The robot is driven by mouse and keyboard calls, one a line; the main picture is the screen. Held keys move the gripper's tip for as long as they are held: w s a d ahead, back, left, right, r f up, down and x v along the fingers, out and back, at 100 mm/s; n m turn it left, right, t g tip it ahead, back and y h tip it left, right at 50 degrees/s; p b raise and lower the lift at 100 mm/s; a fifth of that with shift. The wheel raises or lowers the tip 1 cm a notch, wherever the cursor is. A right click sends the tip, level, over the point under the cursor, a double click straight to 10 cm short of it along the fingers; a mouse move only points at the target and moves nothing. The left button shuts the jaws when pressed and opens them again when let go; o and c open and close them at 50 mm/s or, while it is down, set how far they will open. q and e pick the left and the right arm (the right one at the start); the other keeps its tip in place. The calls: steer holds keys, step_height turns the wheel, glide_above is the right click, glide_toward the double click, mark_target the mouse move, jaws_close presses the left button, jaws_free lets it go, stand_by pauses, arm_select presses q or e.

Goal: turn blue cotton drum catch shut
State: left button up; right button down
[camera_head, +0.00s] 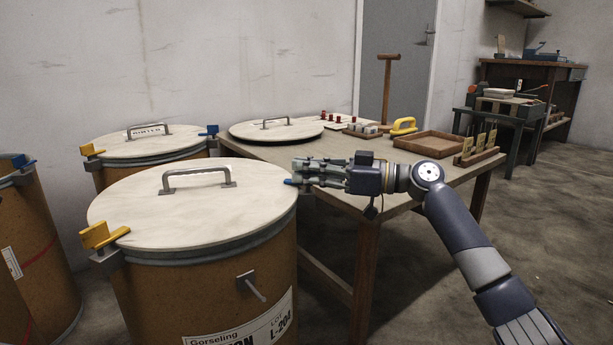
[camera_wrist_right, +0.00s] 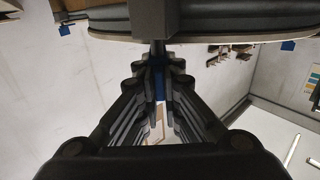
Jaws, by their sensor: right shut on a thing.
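The front drum (camera_head: 200,290) is brown, with a pale round lid (camera_head: 130,205) on top and a grey handle (camera_head: 198,177). A yellow catch (camera_head: 103,235) sits on its left rim. My right gripper (camera_head: 298,174) reaches in from the right to the drum's right rim. It is shut on the blue catch (camera_head: 290,182), which is mostly hidden by the fingers. In the right wrist view the blue catch (camera_wrist_right: 159,82) shows between the fingers, below the drum's rim. The catch's exact angle is hard to tell. My left gripper is not in view.
A wooden table (camera_head: 335,148) stands right behind my right gripper, holding a loose round lid (camera_head: 277,133), a wooden tray (camera_head: 430,144) and small items. Another drum (camera_head: 150,145) with yellow and blue catches stands behind; one more (camera_head: 35,240) is at left.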

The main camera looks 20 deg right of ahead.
steer(key=n+g+y+p, duration=0.1)
steer(key=n+g+p, duration=0.1)
steer(key=g, duration=0.1)
steer(key=shift+r+y, duration=0.15)
steer(key=shift+y, duration=0.15)
steer(key=shift+n+g+y+p, duration=0.3)
steer(key=shift+n+g+p, duration=0.65)
steer(key=shift+g, duration=0.25)
steer(key=shift+s+f, duration=0.1)
steer(key=shift+f, duration=0.1)
steer(key=c, duration=1.8)
jaws_free()
steer(key=shift+o, duration=0.2)
steer(key=shift+d, duration=0.15)
steer(key=v, duration=1.1)
steer(key=shift+d, duration=0.3)
